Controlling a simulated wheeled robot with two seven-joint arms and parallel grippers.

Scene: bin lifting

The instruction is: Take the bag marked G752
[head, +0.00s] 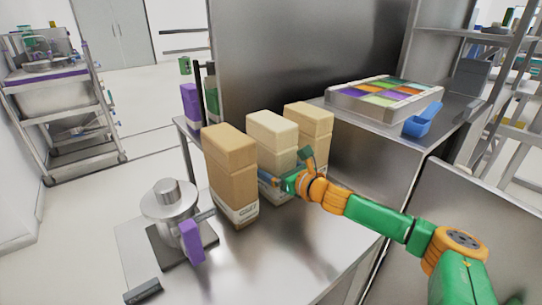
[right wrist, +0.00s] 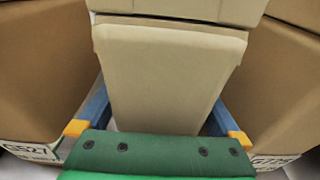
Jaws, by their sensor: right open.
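Three upright paper bags stand in a row on the steel table: a brown left bag (head: 230,168), a pale middle bag (head: 271,138) and a tan right bag (head: 309,126). My right gripper (head: 270,178) is at the middle bag. In the right wrist view my open right gripper (right wrist: 155,108) has one blue finger on each side of the middle bag (right wrist: 160,75); contact is unclear. The middle bag's label is hidden. The left bag (right wrist: 40,75) shows a partly cut label ending in 527. The right bag's label (right wrist: 275,161) is only partly legible. My left gripper is not in view.
A scale with a metal pot (head: 168,200) and a purple item (head: 191,242) stand left of the bags. A tray of coloured compartments (head: 384,99) and a blue scoop (head: 423,120) are on the counter at right. The neighbouring bags stand close to my fingers.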

